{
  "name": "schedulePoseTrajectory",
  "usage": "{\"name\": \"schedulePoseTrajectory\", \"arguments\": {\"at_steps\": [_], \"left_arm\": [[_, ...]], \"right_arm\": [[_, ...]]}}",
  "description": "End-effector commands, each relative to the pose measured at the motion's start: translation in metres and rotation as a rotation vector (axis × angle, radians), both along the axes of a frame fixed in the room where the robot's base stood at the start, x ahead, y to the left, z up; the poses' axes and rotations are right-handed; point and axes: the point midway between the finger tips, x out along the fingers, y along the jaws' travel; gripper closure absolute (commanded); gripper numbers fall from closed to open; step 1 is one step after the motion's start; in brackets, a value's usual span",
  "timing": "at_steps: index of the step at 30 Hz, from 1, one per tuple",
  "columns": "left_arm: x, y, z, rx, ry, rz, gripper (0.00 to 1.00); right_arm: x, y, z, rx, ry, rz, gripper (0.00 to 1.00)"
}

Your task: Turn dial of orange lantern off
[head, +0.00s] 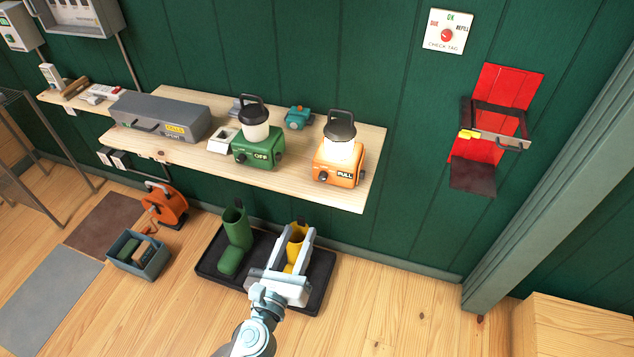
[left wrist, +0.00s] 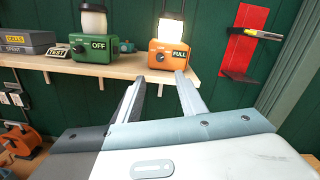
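The orange lantern (head: 333,162) stands near the right end of the wooden shelf. Its globe glows bright white, and its front has a FULL label and a small dark dial (head: 323,176) left of the label. In the left wrist view the lantern (left wrist: 168,48) is ahead, beyond my fingers, with its dial (left wrist: 159,57) facing me. My left gripper (head: 291,236) is open and empty, below and in front of the shelf, apart from the lantern. It also shows in the left wrist view (left wrist: 160,80). My right gripper is not in view.
A green lantern (head: 260,146) labelled OFF stands left of the orange one. A grey cells box (head: 150,114) sits farther left on the shelf (head: 290,180). Boots stand in a black tray (head: 213,264) below. A red wall holder (head: 497,105) is at the right.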

Motion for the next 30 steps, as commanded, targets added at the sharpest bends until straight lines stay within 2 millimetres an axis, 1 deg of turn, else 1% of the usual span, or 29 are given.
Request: {"name": "schedulePoseTrajectory", "arguments": {"at_steps": [5, 11, 17, 30], "left_arm": [[0.003, -0.001, 0.000, -0.002, 0.002, 0.001, 0.62], [0.018, -0.005, 0.001, -0.002, 0.001, 0.001, 0.62], [0.046, -0.013, 0.002, -0.001, 0.001, 0.002, 0.62], [0.122, -0.036, 0.001, -0.002, 0.001, 0.001, 0.62]], "right_arm": [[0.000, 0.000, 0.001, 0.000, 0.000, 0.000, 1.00], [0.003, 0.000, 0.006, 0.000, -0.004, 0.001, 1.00], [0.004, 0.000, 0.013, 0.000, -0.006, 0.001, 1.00], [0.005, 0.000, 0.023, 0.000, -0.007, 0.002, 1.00]]}}
